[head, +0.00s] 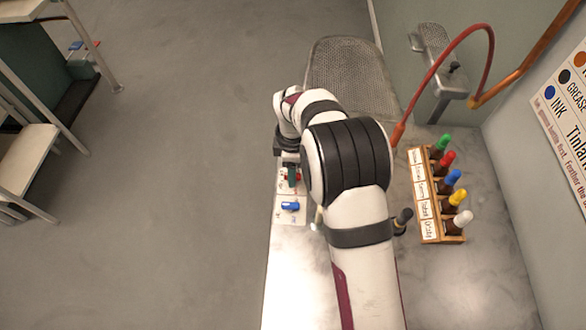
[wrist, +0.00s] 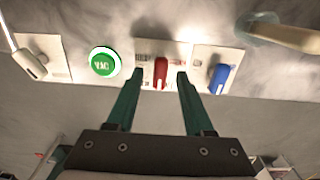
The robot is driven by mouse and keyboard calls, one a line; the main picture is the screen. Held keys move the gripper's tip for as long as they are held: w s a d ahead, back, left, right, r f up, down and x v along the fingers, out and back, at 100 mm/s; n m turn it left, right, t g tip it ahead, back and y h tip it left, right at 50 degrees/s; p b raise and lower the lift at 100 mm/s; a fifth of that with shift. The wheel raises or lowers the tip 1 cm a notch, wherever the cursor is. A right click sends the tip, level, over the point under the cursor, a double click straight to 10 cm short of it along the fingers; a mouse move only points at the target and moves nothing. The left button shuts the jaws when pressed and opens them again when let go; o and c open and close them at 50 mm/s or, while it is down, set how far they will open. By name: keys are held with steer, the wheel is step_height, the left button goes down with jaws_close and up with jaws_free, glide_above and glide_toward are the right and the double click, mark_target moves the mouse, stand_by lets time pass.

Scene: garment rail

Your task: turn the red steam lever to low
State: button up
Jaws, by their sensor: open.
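The red steam lever (wrist: 160,72) is on a white plate on the panel in the wrist view, pointing roughly up and down in the picture. My gripper (wrist: 157,80) is open, with one green finger on each side of the red lever and a visible gap to both. In the head view, my gripper (head: 292,172) is over the panel at the table's left edge, and only a bit of the red lever (head: 298,177) shows beside it. The low marking cannot be read in either view.
A blue lever (wrist: 220,78) is right of the red one, and a green VAC button (wrist: 104,62) is left of it. A white switch (wrist: 34,66) is further left. A rack of capped bottles (head: 428,200) and a red hose (head: 440,65) are right of my arm.

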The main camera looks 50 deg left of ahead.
steer(key=shift+f, duration=0.25)
jaws_close()
steer(key=shift+m, duration=0.3)
steer(key=m, duration=0.3)
steer(key=shift+m, duration=2.5)
jaws_free()
